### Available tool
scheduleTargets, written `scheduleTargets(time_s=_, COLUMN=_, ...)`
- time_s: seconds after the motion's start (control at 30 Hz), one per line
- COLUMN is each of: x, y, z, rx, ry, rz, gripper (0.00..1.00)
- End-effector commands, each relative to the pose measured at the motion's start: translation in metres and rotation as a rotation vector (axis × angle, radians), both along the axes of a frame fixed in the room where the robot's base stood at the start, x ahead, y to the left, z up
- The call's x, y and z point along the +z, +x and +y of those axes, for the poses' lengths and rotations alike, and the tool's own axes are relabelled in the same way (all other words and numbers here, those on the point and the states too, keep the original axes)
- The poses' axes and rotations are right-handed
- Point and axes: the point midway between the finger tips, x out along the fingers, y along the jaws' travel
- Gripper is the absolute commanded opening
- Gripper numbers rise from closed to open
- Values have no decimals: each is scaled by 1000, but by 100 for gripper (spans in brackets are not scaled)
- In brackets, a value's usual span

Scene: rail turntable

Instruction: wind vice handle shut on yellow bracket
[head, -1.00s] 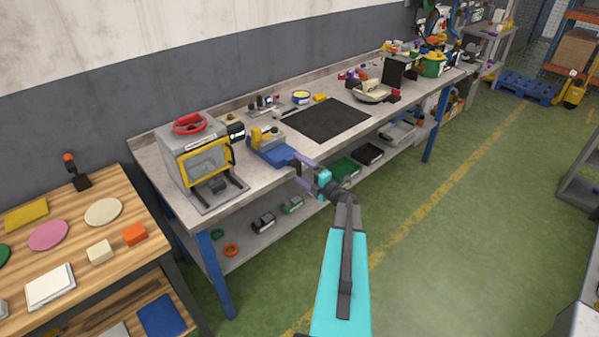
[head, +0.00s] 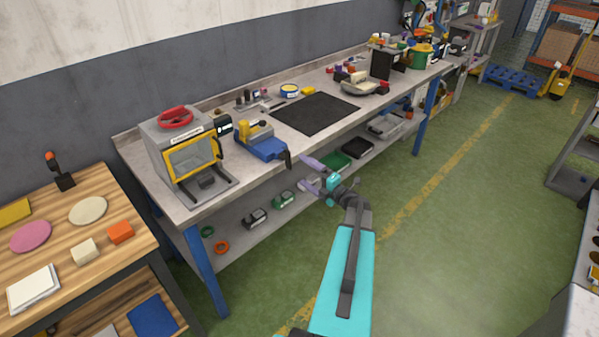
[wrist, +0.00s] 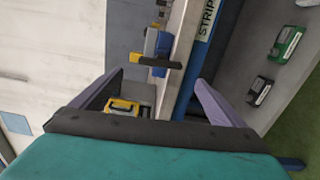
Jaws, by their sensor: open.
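The blue vice (head: 262,148) sits at the front edge of the grey workbench. The yellow bracket (head: 245,130) is at its jaws; whether the jaws touch it I cannot tell. The dark vice handle (head: 288,158) is on the vice's front end, at the bench edge. My gripper (head: 309,174) is open and empty, in front of the bench and right of the handle, apart from it. In the wrist view the handle (wrist: 160,62) shows as a dark bar beyond and between the open purple fingers (wrist: 155,90), with the blue vice (wrist: 156,43) behind it.
A grey machine with a yellow-framed door (head: 190,160) stands left of the vice. A black mat (head: 315,113) lies to its right. The shelf below holds green and dark boxes (head: 284,199). A wooden table (head: 75,225) is at left.

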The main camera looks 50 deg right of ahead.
Motion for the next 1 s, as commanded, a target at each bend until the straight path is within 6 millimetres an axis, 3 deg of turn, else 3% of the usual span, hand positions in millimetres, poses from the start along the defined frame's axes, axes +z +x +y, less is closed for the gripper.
scheduleTargets(time_s=0.2, x=-1, y=-33, z=3, rx=-2, ry=-1, rz=-1, gripper=94)
scheduleTargets(time_s=0.4, x=0, y=-48, z=4, rx=-1, ry=0, rz=0, gripper=94)
scheduleTargets(time_s=1.0, x=0, y=-51, z=3, rx=0, ry=0, rz=0, gripper=94)
